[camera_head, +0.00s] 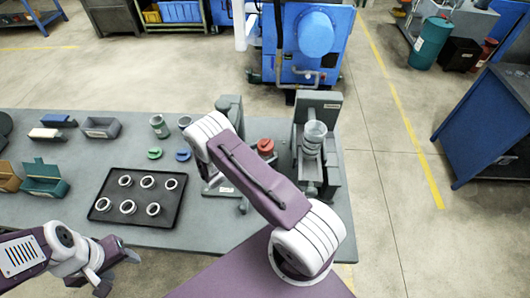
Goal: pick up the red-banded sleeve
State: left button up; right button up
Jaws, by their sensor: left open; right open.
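No sleeve with a clear red band can be made out. Several pale rings or sleeves (147,182) sit in two rows in a black tray (137,194) on the grey table; their bands are too small to tell. A red round piece (265,145) shows behind my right arm, between two grey machine stands; I cannot tell what it is. My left gripper (118,271) is open and empty at the table's near left edge, to the lower left of the tray. My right arm crosses over the table right of the tray; its gripper is hidden.
A green ring (154,153) and a blue ring (183,155) lie behind the tray, near two grey cups (159,126). A grey machine (318,160) stands at the table's right end. Small bins (44,178) stand at the left.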

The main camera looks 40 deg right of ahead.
aim_at(260, 149)
jog(key=shift+x, duration=0.85)
jog(key=shift+a, duration=0.2)
jog(key=c, duration=1.1)
jog(key=shift+r, duration=0.1)
jog(key=shift+r+b, duration=0.45)
jog(key=shift+r, duration=1.1)
jog(key=s+a+b, duration=0.1)
jog(key=a, duration=0.5)
jog(key=a+b, duration=0.2)
jog(key=a, duration=0.3)
jog(key=s+a+b, duration=0.1)
jog(key=a, duration=0.5)
jog(key=shift+s+a+r, duration=0.1)
jog(key=shift+s+a, duration=0.2)
jog(key=shift+a, duration=0.1)
